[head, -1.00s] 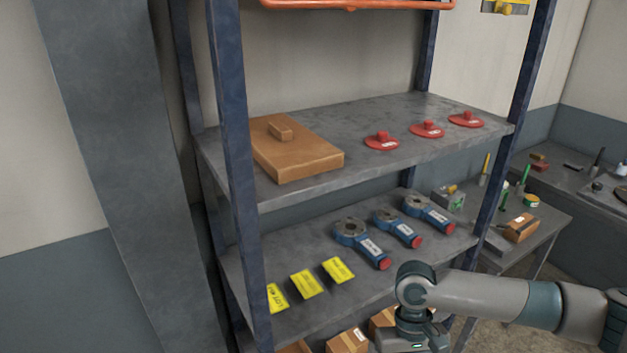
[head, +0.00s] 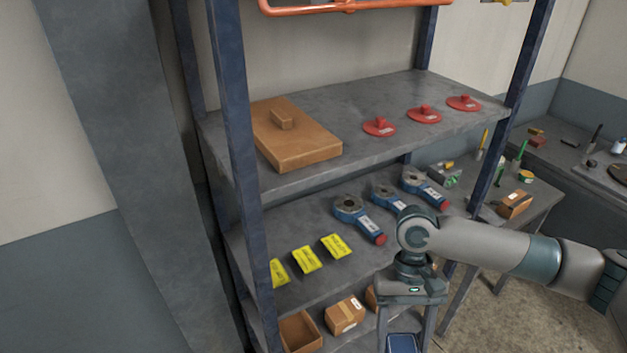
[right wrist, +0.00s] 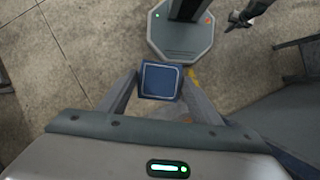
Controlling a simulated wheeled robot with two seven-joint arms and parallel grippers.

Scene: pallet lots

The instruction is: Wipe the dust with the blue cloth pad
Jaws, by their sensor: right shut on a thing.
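The blue cloth pad (right wrist: 160,80) is a small square with a pale line along its border. My right gripper (right wrist: 158,92) is shut on it, with one finger on each side, and holds it above the concrete floor. In the head view the right gripper (head: 405,325) points down in front of the shelf unit, and the pad (head: 402,343) shows between its fingers at the bottom edge. No dust can be made out clearly on the shelves. My left gripper is not in the head view.
The upper shelf (head: 360,105) holds a brown lidded box (head: 296,138) and red knobbed discs (head: 424,115). The shelf below holds blue tools (head: 358,218) and yellow labels (head: 307,260). Cardboard boxes (head: 344,314) stand lower. A blue post (head: 240,180) rises at the front left.

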